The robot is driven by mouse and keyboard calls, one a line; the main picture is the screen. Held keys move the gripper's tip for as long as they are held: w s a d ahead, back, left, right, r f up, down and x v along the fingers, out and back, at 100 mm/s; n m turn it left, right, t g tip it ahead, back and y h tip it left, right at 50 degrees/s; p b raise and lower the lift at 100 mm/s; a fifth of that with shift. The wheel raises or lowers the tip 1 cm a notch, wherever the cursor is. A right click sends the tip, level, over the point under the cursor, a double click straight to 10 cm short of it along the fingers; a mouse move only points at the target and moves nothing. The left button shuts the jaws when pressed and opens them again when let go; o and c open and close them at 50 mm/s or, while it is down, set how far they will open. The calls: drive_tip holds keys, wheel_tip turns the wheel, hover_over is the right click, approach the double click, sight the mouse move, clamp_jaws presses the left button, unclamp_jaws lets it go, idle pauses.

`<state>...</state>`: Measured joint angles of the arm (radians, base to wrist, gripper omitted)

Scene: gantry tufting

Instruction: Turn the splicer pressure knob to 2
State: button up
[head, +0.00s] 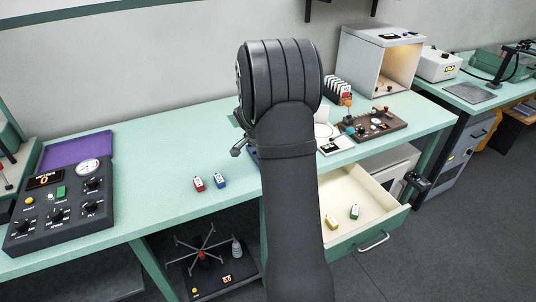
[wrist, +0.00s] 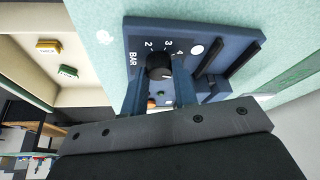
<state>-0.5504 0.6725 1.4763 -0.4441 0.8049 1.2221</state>
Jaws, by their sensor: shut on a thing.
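The splicer is a dark blue unit (wrist: 215,40) on the mint bench top in the wrist view. Its black pressure knob (wrist: 158,64) sits by a white scale marked 2, 3, 4 and BAR. My gripper (wrist: 158,82) is shut on the knob, with one blue-grey finger on each side. I cannot clearly tell which number the knob's pointer faces. In the head view my arm hides the knob, the fingertips and nearly all of the splicer.
A mint bench (head: 150,160) holds a dark control panel (head: 60,205) at left and red (head: 199,184) and blue (head: 220,181) blocks. An open drawer (head: 290,185) below holds yellow and green blocks. A brown device (head: 375,126) stands right of my arm.

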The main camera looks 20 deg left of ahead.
drive_tip(key=shift+n, duration=0.3)
drive_tip(key=n+y, duration=0.1)
drive_tip(key=n, duration=0.2)
drive_tip(key=n+y, duration=0.1)
drive_tip(key=n, duration=0.2)
drive_tip(key=shift+d+y, duration=0.2)
drive_tip(key=shift+y, duration=0.2)
drive_tip(key=n+y, duration=0.1)
drive_tip(key=n, duration=0.2)
drive_tip(key=n+g+y, duration=0.1)
drive_tip(key=n, duration=0.3)
drive_tip(key=shift+w+d, duration=0.1)
drive_tip(key=shift+d, duration=0.05)
drive_tip(key=n+g, duration=0.1)
drive_tip(key=n, duration=0.2)
drive_tip(key=n+g+y, duration=0.1)
drive_tip(key=n, duration=0.2)
drive_tip(key=shift+w, duration=0.15)
drive_tip(key=n+g, duration=0.1)
drive_tip(key=n, duration=0.1)
drive_tip(key=n+g, duration=0.1)
drive_tip(key=n, duration=0.1)
drive_tip(key=shift+w+n+y, duration=0.1)
drive_tip(key=shift+n+y, duration=0.2)
drive_tip(key=shift+n+g, duration=0.4)
drive_tip(key=shift+n, duration=0.8)
drive_tip(key=o, duration=1)
